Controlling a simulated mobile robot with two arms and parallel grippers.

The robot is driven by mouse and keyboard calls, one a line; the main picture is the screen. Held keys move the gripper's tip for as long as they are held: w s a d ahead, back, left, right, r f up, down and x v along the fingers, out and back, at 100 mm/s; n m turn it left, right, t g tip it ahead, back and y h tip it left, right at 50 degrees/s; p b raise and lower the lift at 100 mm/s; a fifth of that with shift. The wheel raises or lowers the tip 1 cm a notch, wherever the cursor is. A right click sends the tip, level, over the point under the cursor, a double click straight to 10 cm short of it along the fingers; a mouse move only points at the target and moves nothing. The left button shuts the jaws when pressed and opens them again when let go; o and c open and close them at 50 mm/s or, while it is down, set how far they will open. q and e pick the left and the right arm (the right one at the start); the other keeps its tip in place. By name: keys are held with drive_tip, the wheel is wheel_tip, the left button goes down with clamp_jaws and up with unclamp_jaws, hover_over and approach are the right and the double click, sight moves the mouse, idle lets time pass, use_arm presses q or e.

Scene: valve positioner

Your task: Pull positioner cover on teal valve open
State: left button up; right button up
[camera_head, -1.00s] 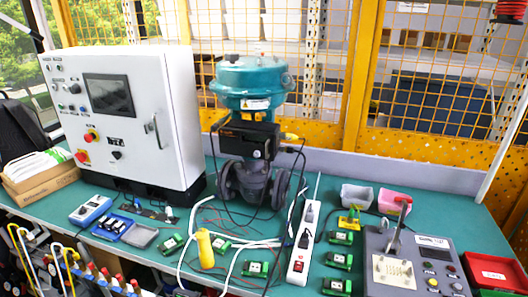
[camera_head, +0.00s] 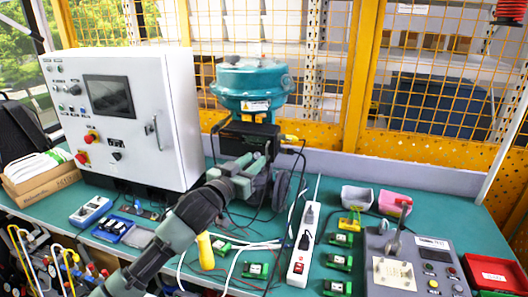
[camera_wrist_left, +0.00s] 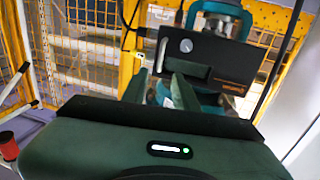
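The teal valve actuator (camera_head: 252,82) stands upright at the back of the bench. Its black positioner box (camera_head: 235,136) is mounted below it. In the left wrist view the positioner's dark front (camera_wrist_left: 232,64) fills the upper middle, with a round grey knob, a recessed slot and an orange label; whether its cover is open cannot be told. My left gripper (camera_head: 252,164) is just in front of the positioner's lower part. In the left wrist view its two fingers (camera_wrist_left: 160,82) stand apart with nothing visible between them. My right gripper is out of view.
A white control cabinet (camera_head: 160,100) stands left of the valve. A white power strip (camera_head: 302,248), loose cables, a yellow-handled tool (camera_head: 205,250) and several green modules lie on the bench. A grey test unit (camera_head: 415,265) sits at right. Yellow mesh fencing closes the back.

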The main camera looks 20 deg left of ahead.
use_arm(q)
drive_tip(key=p+x, duration=0.1)
drive_tip(key=x, duration=0.6)
drive_tip(key=shift+f, duration=0.1)
drive_tip(key=shift+s, duration=0.1)
clamp_jaws()
idle(1.2)
